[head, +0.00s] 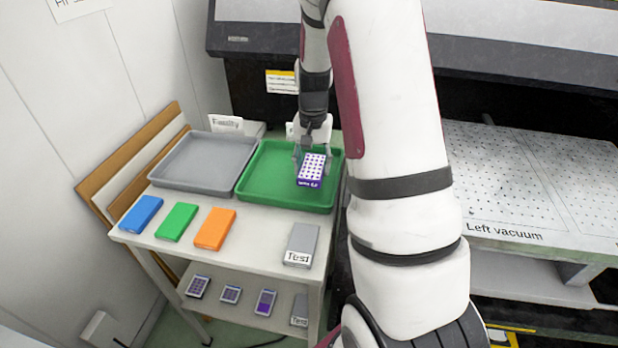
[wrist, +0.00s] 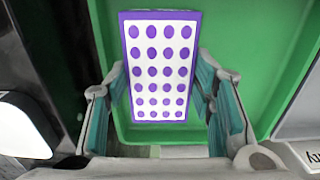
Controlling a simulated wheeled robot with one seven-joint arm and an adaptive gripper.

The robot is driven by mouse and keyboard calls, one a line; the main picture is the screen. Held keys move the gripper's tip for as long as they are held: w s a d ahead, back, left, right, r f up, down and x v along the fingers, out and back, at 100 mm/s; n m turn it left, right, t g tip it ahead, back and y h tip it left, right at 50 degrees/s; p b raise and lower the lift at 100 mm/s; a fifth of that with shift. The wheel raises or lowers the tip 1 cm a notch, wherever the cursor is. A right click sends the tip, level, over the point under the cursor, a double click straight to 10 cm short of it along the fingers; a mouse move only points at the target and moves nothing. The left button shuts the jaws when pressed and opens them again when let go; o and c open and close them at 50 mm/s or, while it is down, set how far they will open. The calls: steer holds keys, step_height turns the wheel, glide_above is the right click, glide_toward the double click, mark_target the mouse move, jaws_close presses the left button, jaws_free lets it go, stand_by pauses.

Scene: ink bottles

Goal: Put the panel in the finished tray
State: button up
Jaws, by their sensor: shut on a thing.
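The panel (head: 311,168) is a box with a white top face covered in purple dots and a purple edge with small lettering. It is over the green tray (head: 262,192), towards its right side; I cannot tell whether it touches the tray floor. My gripper (head: 312,156) is shut on the panel. In the wrist view the panel (wrist: 160,65) is between the two teal-padded fingers, with green tray floor behind it. The sign behind the green tray is mostly hidden by my arm.
A grey tray (head: 193,165) labelled "Faulty" stands left of the green one. Blue (head: 141,214), green (head: 177,222) and orange (head: 215,229) blocks and a grey "Test" block (head: 301,245) lie in front. Several small panels sit on the lower shelf. A perforated "Left vacuum" table (head: 520,190) is at right.

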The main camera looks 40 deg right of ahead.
steer(key=shift+f, duration=2.2)
steer(key=shift+f, duration=0.1)
steer(key=o, duration=1.3)
steer(key=shift+c, duration=0.2)
